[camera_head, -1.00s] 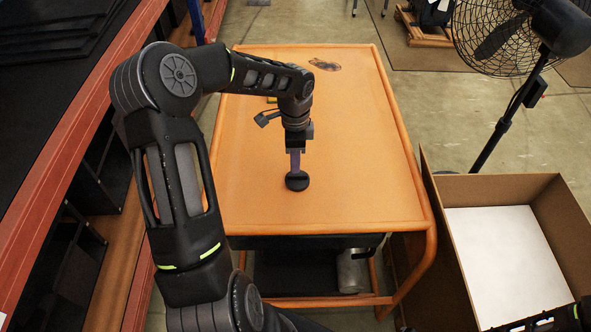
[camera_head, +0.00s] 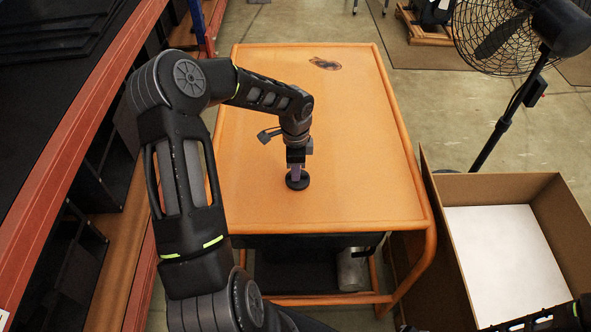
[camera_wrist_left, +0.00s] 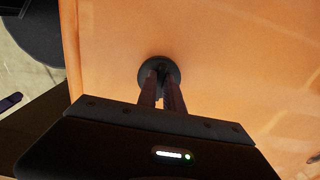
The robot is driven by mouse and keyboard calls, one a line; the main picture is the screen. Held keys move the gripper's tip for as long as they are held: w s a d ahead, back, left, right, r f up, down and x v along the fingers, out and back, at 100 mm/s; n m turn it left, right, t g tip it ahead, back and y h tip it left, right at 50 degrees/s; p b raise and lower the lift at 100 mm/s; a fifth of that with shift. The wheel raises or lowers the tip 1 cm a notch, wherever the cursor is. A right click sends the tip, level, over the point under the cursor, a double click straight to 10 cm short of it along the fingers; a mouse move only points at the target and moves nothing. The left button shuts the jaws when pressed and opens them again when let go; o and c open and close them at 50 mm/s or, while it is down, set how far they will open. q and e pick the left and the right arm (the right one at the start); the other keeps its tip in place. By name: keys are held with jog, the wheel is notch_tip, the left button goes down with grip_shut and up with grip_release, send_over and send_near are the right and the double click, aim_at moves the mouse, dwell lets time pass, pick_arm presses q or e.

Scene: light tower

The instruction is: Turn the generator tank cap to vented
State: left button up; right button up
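The black round cap (camera_head: 303,184) lies on the orange top at its near part.
The orange cart-like top (camera_head: 360,150) is mostly bare, with a dark oval mark (camera_head: 325,63) at the far end. An open cardboard box (camera_head: 505,250) and a black fan (camera_head: 515,40) stand to the right. A red-edged dark bench (camera_head: 85,130) runs along the left.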

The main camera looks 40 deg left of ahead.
pick_arm(q)
grip_shut()
dwell(0.4)
jog(key=n+b, duration=0.3)
jog(key=n, duration=0.1)
jog(key=shift+d+f+b, duration=0.1)
jog(key=shift+f+b, duration=0.05)
jog(key=shift+b, duration=0.15)
jog(key=n+b, duration=0.3)
jog(key=n, duration=0.2)
jog(key=shift+d+n, duration=0.15)
jog(key=shift+n, duration=0.15)
jog(key=n+b, duration=0.2)
jog(key=n, duration=0.2)
jog(key=shift+d+n, duration=0.15)
jog(key=shift+n, duration=0.15)
jog(key=shift+r+n+b, duration=0.2)
jog(key=shift+n+b, duration=0.2)
jog(key=shift+n, duration=1.5)
